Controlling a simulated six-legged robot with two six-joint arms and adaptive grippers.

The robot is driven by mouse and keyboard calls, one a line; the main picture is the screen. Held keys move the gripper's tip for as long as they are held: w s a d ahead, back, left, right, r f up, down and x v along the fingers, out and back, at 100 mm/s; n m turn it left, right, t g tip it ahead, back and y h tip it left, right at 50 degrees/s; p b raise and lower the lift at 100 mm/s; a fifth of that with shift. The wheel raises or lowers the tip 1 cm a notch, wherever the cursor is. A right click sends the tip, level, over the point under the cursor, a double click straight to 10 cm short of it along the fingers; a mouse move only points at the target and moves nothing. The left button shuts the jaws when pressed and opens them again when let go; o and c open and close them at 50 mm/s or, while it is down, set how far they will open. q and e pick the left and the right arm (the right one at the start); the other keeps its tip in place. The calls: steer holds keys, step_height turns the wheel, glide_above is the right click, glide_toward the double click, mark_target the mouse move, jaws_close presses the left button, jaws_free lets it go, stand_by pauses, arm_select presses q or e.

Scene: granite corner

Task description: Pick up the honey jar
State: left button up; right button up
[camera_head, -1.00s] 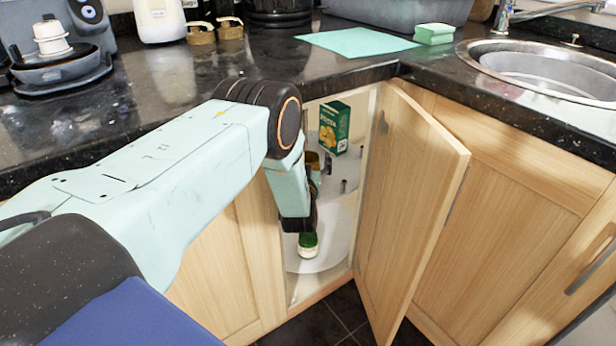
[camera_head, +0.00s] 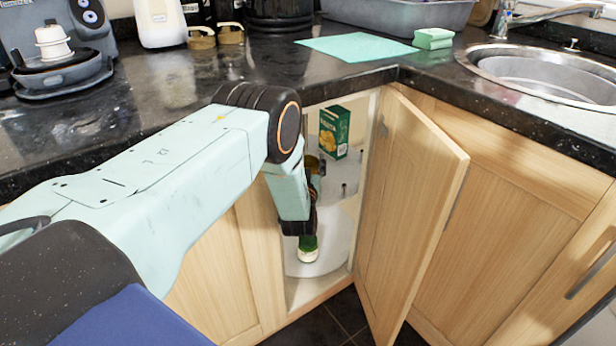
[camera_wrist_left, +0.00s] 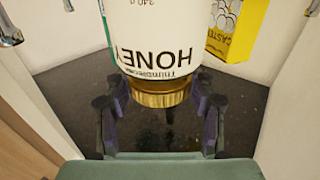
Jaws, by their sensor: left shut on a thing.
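The honey jar (camera_wrist_left: 158,40) fills the upper middle of the left wrist view, upside down in that picture. It has a white label reading HONEY and a gold lid (camera_wrist_left: 160,92). My left gripper (camera_wrist_left: 163,105) is shut on it, with one finger on each side near the lid. I cannot clearly make out the honey jar there. My right gripper is not in view.
A green box (camera_head: 334,132) stands farther back. The open cabinet door (camera_head: 415,205) bounds the right side, and the granite counter edge (camera_head: 365,80) is above. A yellow box (camera_wrist_left: 236,28) is beside the jar.

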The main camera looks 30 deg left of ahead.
arm_select(q)
jaws_close()
steer(key=shift+r+p, duration=0.45)
steer(key=shift+r, duration=0.1)
steer(key=shift+w+d+r, duration=0.1)
steer(key=shift+w+r, duration=0.1)
steer(key=shift+w, duration=0.15)
steer(key=w+d, duration=0.3)
steer(key=w, duration=0.3)
step_height(320, 180, up, 14)
steer(key=p, duration=0.5)
steer(key=shift+w+d+f, duration=0.2)
steer(key=shift+d, duration=0.1)
